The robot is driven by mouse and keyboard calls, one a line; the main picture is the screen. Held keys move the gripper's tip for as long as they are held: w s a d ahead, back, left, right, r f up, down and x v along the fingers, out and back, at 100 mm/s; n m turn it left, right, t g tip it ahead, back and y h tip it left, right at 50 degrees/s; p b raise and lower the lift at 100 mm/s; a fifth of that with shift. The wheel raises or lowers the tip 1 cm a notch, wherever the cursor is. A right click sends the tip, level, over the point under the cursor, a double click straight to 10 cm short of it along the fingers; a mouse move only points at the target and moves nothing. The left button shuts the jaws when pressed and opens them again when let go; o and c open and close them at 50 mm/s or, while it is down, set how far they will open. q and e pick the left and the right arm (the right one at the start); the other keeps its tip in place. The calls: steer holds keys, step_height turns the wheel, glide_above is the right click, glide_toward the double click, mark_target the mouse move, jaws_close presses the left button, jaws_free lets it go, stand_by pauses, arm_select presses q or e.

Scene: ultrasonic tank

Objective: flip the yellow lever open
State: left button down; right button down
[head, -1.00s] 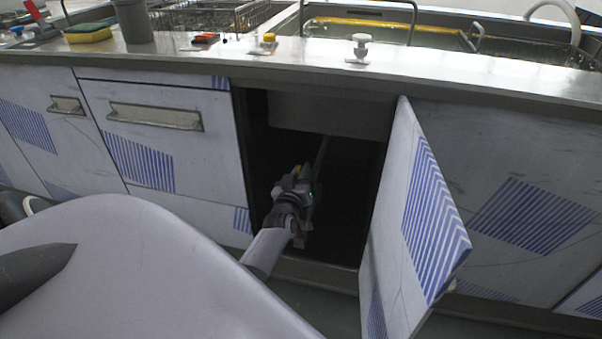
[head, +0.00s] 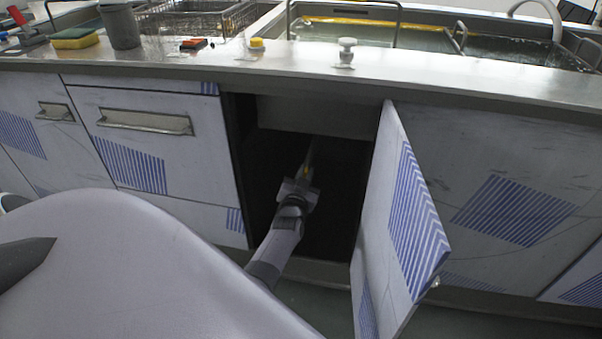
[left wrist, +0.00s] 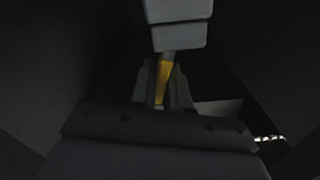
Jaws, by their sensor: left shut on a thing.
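The yellow lever (left wrist: 163,72) shows in the left wrist view between the fingers of my left gripper (left wrist: 162,90), which is shut on it. In the head view my left gripper (head: 300,182) is inside the dark open cabinet, and a small yellow bit of the lever (head: 305,171) shows just beyond it. A pale pipe rises behind the lever. The lever's pivot and far end are hidden by the gripper and the dark. My right gripper is not in view.
The cabinet door (head: 405,215) stands open to the right of my arm. The cabinet's left edge is close on the other side. A water tank lies behind.

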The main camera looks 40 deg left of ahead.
arm_select(q)
steer(key=shift+d+f+m, duration=0.2)
steer(key=shift+d+m, duration=0.05)
steer(key=shift+m, duration=0.15)
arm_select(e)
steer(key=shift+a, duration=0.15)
arm_select(q)
steer(key=c, duration=1.2)
jaws_free()
steer(key=shift+s+r, duration=0.1)
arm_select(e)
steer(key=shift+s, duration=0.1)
